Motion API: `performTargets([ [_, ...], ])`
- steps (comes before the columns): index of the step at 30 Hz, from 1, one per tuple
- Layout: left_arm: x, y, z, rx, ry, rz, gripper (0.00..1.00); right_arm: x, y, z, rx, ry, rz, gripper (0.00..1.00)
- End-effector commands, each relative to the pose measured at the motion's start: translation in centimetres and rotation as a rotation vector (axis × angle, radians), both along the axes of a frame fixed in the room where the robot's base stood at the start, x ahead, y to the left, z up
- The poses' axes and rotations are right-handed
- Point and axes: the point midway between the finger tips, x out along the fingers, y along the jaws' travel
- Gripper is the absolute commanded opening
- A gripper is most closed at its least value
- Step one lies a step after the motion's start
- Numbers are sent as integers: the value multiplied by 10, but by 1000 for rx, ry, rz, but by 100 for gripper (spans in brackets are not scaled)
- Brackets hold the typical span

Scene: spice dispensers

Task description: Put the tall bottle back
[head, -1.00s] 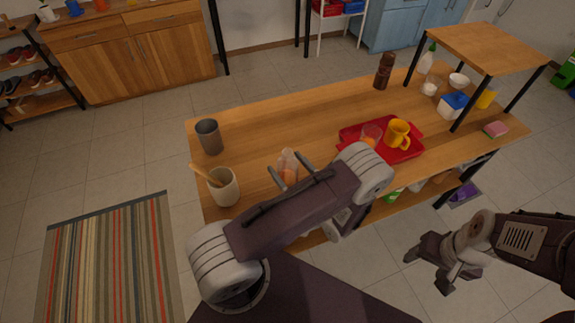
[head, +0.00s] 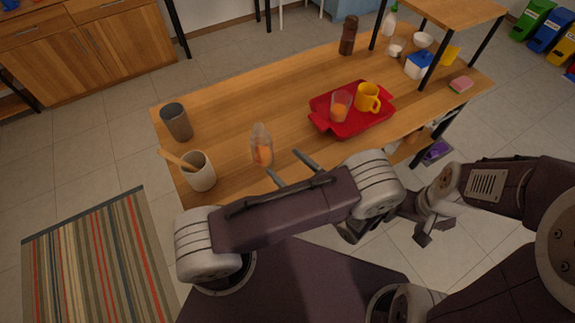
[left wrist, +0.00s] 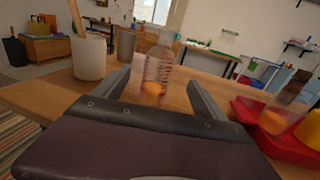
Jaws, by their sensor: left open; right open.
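A tall clear bottle with orange contents (head: 262,146) stands upright near the table's front edge. My left gripper (head: 288,166) is open and empty just to its front right, fingers pointing toward it. In the left wrist view the bottle (left wrist: 158,72) shows between and beyond the two open fingers (left wrist: 157,92); I cannot tell whether they touch it. A shorter clear container with orange contents (head: 340,106) stands on the red tray (head: 352,128). My right gripper (head: 425,236) is open and empty, low in front of the table.
A yellow mug (head: 368,97) stands on the tray. A grey cup (head: 176,121) and a white crock with a wooden utensil (head: 199,172) stand at the left. A dark brown bottle (head: 348,36) stands at the back. The table (head: 250,100) behind the clear bottle is bare.

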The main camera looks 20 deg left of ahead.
Motion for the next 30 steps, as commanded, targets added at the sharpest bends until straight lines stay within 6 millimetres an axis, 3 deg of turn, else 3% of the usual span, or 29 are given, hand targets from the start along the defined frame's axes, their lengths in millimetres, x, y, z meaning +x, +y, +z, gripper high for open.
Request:
performTargets([
  [4, -3, 5, 2, -23, 1, 34, 82, 0, 0, 0, 0, 0, 0, 63],
  [7, -24, 37, 4, -183, 0, 245, 82, 0, 0, 1, 0, 0, 0, 63],
  [10, -71, 67, 0, -500, -58, 618, 82, 0, 0, 0, 0, 0, 0, 63],
  [12, -102, 65, -4, -775, -168, 894, 82, 0, 0, 0, 0, 0, 0, 63],
  [14, -114, 53, -5, -1000, -303, 1095, 82, 0, 0, 0, 0, 0, 0, 63],
  [18, -100, 29, 8, -1414, -678, 1396, 82, 0, 0, 0, 0, 0, 0, 63],
  [21, -82, 28, 21, -1578, -891, 1487, 82, 0, 0, 0, 0, 0, 0, 63],
  [24, -73, 30, 28, -1648, -995, 1518, 82, 0, 0, 0, 0, 0, 0, 63],
  [30, -72, 30, 29, -1659, -1010, 1522, 82, 0, 0, 0, 0, 0, 0, 63],
])
